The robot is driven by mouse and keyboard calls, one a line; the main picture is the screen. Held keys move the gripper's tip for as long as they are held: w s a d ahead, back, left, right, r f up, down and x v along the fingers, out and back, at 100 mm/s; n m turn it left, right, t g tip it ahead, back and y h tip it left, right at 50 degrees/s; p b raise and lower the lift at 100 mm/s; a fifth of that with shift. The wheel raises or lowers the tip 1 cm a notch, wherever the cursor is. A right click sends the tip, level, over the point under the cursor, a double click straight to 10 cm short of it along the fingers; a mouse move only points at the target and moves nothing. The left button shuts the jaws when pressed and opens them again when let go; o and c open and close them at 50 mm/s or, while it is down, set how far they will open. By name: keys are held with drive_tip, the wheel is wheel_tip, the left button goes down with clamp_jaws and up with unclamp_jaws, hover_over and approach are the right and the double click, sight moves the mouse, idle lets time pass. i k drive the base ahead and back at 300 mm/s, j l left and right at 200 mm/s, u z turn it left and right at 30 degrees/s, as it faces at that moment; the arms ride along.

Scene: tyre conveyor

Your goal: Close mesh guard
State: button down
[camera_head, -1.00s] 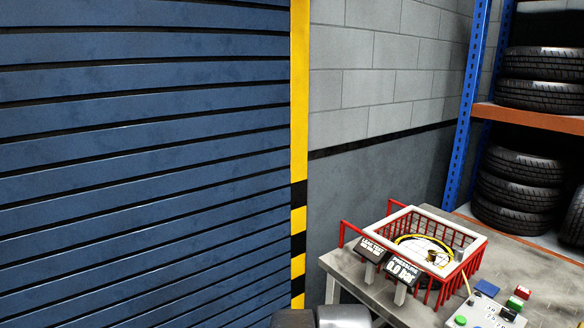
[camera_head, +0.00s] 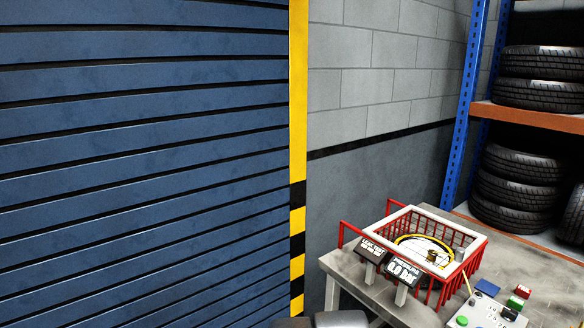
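The red mesh guard (camera_head: 466,275) is a barred cage with a pale top rim, standing on the grey bench at the lower right. Its top looks open, and a red bar handle (camera_head: 352,231) sticks out at its left. Inside it a yellow ring or hose and a brass fitting (camera_head: 432,256) show, with a dark round thing below, partly hidden. My gripper is not in view; only a grey part of my own body shows at the bottom edge, apart from the guard.
A control box (camera_head: 482,312) with buttons sits at the bench's front right. The bench's left corner (camera_head: 340,262) is bare. A blue rack (camera_head: 463,110) with tyres (camera_head: 520,190) stands behind. A blue slatted shutter (camera_head: 140,150) fills the left.

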sight(461, 254)
drive_tip(key=k+j+z, duration=0.1)
drive_tip(key=k+j, duration=0.15)
drive_tip(key=k+u, duration=0.15)
drive_tip(key=k, duration=0.35)
drive_tip(key=j, duration=0.35)
drive_tip(key=l, duration=0.4)
drive_tip(key=i+l+z, duration=0.1)
drive_tip(key=i+l, duration=0.5)
drive_tip(key=i+l+z, duration=0.1)
drive_tip(key=i+l, duration=0.4)
drive_tip(key=i, duration=0.25)
